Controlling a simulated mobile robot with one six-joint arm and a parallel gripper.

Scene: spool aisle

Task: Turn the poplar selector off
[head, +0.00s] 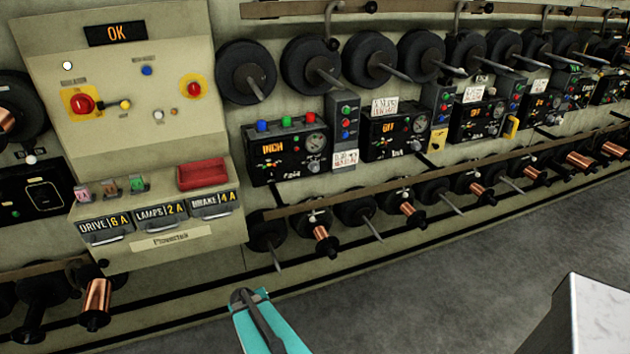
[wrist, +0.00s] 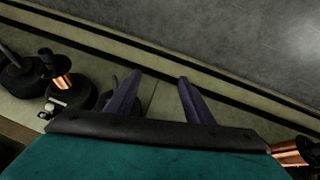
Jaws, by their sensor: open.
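Black control boxes line the wall in the head view, and their name labels are too small to read surely, so I cannot tell which is poplar. The nearest box (head: 290,149) reads INCH and has a grey selector knob (head: 314,167) at its lower right. The box to its right (head: 397,130) reads OFF and has a similar knob (head: 417,141). My gripper (head: 243,295) is at the bottom of the head view, below and apart from the boxes. In the wrist view its fingers (wrist: 155,88) are spread with nothing between them.
A beige cabinet (head: 130,90) reading OK, with red knobs and a red tray (head: 202,174), stands left. Black spools (head: 245,72) and rods project above and below the boxes. Copper spools (head: 321,238) stick out low. Grey floor (head: 430,290) is open; a white-topped block (head: 600,315) stands bottom right.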

